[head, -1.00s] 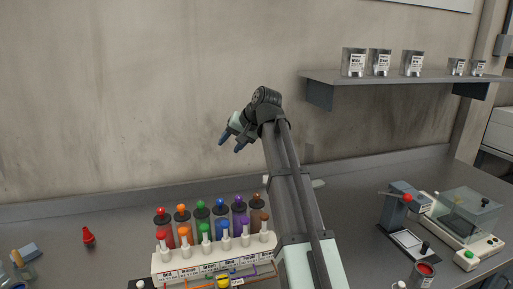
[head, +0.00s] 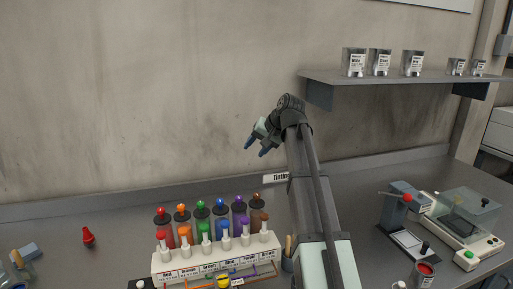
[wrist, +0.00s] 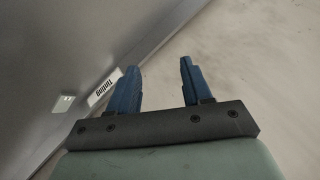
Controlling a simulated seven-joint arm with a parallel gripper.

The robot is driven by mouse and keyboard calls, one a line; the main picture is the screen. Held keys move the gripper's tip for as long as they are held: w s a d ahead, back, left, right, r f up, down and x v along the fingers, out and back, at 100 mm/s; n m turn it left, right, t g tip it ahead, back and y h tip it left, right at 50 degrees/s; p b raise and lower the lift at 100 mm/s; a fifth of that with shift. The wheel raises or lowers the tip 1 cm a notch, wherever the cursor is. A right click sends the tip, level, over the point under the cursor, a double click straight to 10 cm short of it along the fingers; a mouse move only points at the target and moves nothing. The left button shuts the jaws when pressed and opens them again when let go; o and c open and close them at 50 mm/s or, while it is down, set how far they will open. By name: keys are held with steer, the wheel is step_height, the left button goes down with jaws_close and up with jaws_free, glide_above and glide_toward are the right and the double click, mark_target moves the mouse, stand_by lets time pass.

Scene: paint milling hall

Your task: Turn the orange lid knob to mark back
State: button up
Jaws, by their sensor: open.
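The orange lid knob (head: 181,206) tops the orange canister (head: 184,225), second from the left in the row of colour canisters on the white dispenser (head: 215,261). Any marks around the knob are too small to read. My gripper (head: 256,149) is raised in front of the wall, above and to the right of the orange knob, well apart from it. Its two blue fingers are apart with nothing between them, as the wrist view (wrist: 158,82) also shows.
Red (head: 160,212) and green (head: 200,204) knobs flank the orange one closely. A scale (head: 462,225) and a red-handled device (head: 402,220) stand at right. A shelf (head: 400,77) with cans is on the wall.

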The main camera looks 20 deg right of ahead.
step_height(320, 180, up, 8)
steer(key=n+g+y, duration=0.1)
steer(key=n+y, duration=0.1)
steer(key=n, duration=0.4)
glide_above(181, 205)
steer(key=w+d, duration=0.3)
steer(key=w, duration=0.1)
steer(key=s+d+f+n+g+h, duration=0.2)
steer(key=s+f+n+g, duration=0.15)
steer(key=s+n, duration=0.6)
steer(key=w+a+f, duration=0.1)
steer(key=f, duration=0.3)
steer(key=w+a+f+n, duration=0.1)
steer(key=w+a+f, duration=0.1)
steer(key=f, duration=0.1)
steer(key=w+a+f+n, duration=0.1)
steer(key=w+f, duration=0.1)
steer(key=f, duration=0.2)
steer(key=shift+a+f+g, duration=0.25)
steer(key=shift+f, duration=0.1)
steer(key=shift+c, duration=0.5)
jaws_close()
